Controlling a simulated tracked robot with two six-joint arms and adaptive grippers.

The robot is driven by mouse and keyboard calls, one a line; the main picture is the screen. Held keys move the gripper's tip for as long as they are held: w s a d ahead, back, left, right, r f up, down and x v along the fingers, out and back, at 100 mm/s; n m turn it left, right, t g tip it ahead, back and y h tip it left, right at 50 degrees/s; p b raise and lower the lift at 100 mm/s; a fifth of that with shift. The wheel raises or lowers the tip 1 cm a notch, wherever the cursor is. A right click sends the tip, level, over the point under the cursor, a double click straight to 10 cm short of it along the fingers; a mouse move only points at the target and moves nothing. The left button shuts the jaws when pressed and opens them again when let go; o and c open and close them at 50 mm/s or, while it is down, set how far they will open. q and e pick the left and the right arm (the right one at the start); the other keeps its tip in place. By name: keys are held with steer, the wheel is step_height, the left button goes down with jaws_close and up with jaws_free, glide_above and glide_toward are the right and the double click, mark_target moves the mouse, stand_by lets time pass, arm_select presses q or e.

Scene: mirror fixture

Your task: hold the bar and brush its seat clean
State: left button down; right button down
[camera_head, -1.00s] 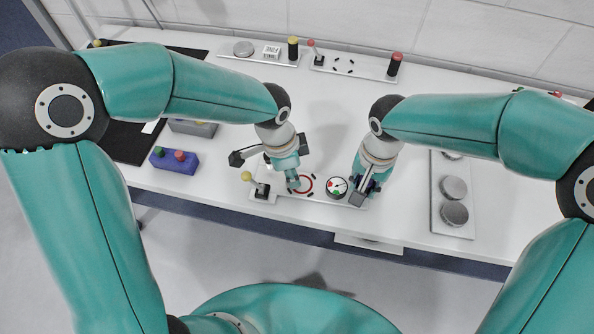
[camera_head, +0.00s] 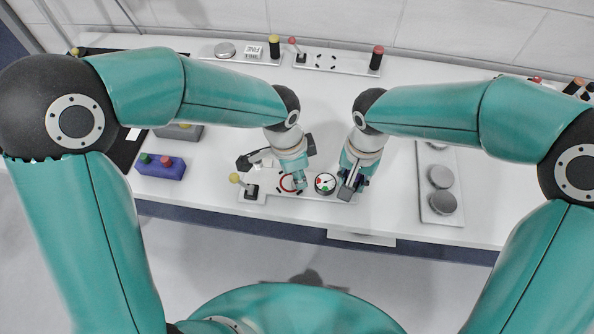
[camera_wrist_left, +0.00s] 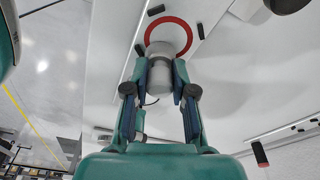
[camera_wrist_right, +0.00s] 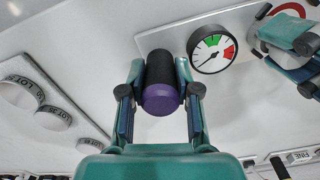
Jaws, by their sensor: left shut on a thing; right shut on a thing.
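My left gripper (camera_head: 299,184) is shut on a grey cylinder (camera_wrist_left: 160,72), over the edge of a red ring (camera_wrist_left: 189,36) marked on the front panel (camera_head: 312,196). The cylinder's far end overlaps the ring in the left wrist view; I cannot tell whether it touches the panel. My right gripper (camera_head: 350,188) is shut on a black cylinder (camera_wrist_right: 160,66) with a purple end (camera_wrist_right: 161,100), beside a round gauge (camera_wrist_right: 212,48) at the panel's right end. The frames do not label which held piece is the bar.
A yellow-knobbed lever (camera_head: 235,178) stands at the panel's left end. A purple box with buttons (camera_head: 160,167) lies further left. A plate with grey discs (camera_head: 440,217) lies to the right. The table between is clear.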

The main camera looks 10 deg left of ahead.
arm_select(q)
steer(key=shift+r, duration=2.9)
steer(key=shift+r, duration=1.55)
arm_select(e)
steer(key=c, duration=0.7)
jaws_free()
steer(key=shift+c, duration=0.2)
